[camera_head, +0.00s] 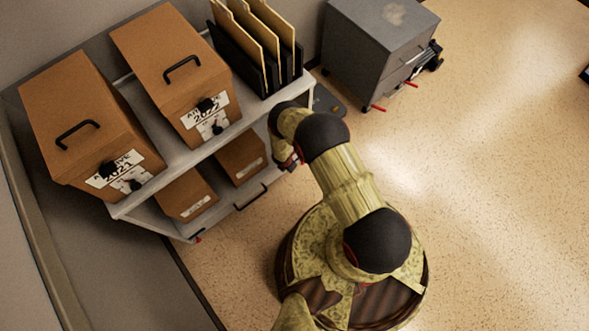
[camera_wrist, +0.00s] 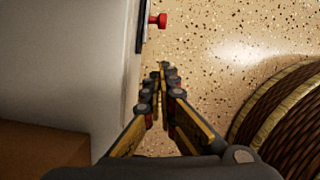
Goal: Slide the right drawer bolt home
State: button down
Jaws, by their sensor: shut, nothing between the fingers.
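My gripper (camera_wrist: 163,70) is shut and empty in the wrist view, its fingertips together beside the edge of a pale panel. A red knob (camera_wrist: 158,20) on a short stem stands out from a dark strip on that edge, beyond the fingertips and apart from them. I cannot tell for certain that this knob is the right bolt. In the head view, the shelf cart (camera_head: 150,186) has a low drawer front with a black handle (camera_head: 250,196). My arm end is at the cart's right side, where it hides the drawer's right end. My fingers are hardly visible there.
Archive boxes (camera_head: 66,125) (camera_head: 170,72) and folders (camera_head: 255,45) stand on the cart's top. Smaller boxes (camera_head: 240,158) sit below. A grey cabinet (camera_head: 365,45) with red levers (camera_head: 376,108) stands behind, to the right. The speckled floor (camera_head: 500,180) is clear on the right.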

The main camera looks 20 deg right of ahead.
jog(key=shift+s+p+v, duration=0.15)
jog(key=shift+p+v, duration=0.25)
jog(key=shift+v, duration=0.75)
jog(key=shift+s+p+v, duration=0.1)
jog(key=shift+p+v, duration=0.25)
jog(key=shift+v, duration=0.85)
jog(key=shift+f, duration=0.1)
